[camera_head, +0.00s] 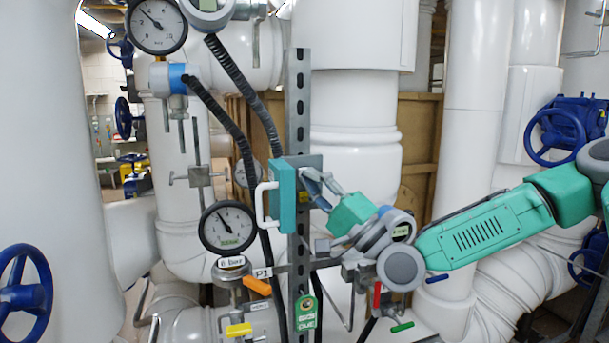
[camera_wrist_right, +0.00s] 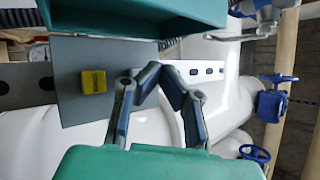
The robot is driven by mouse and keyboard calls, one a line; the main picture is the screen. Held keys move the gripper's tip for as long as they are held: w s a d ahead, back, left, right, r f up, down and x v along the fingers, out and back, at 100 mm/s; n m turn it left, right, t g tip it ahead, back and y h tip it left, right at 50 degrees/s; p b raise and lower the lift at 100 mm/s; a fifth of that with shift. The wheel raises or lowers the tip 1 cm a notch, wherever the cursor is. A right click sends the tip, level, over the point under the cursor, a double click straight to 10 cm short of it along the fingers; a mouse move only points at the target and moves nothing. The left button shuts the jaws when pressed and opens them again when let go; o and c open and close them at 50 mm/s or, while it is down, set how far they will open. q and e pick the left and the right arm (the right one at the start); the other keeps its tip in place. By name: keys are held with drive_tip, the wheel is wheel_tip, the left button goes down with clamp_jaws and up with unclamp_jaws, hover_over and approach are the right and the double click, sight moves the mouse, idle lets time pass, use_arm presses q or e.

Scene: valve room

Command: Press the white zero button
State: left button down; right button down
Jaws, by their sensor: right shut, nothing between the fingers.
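No white zero button can be made out in either view. A yellow button (camera_wrist_right: 94,82) sits on a grey plate (camera_wrist_right: 75,50) in the right wrist view. The yellow button also shows in the head view (camera_head: 303,197), just behind my gripper. A teal cover (camera_head: 285,195) with a white handle (camera_head: 262,206) stands beside the plate on its left. My right gripper (camera_head: 309,178) is shut and empty, close to the plate. In the wrist view its fingertips (camera_wrist_right: 158,68) meet to the right of the yellow button. My left gripper is not in view.
A perforated metal upright (camera_head: 298,110) runs behind the cover. Round gauges (camera_head: 228,227) and black hoses (camera_head: 245,95) are on the left. A digital gauge (camera_head: 208,6) is cut off at the top. Orange (camera_head: 257,286), yellow and red levers lie below. Large white pipes crowd the back.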

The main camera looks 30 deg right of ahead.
drive_tip(key=s, duration=0.2)
drive_tip(key=s+a, duration=0.1)
drive_tip(key=s, duration=0.1)
drive_tip(key=shift+s+a+p, duration=0.1)
drive_tip(key=shift+s+p, duration=0.25)
drive_tip(key=shift+s, duration=0.05)
idle(0.9)
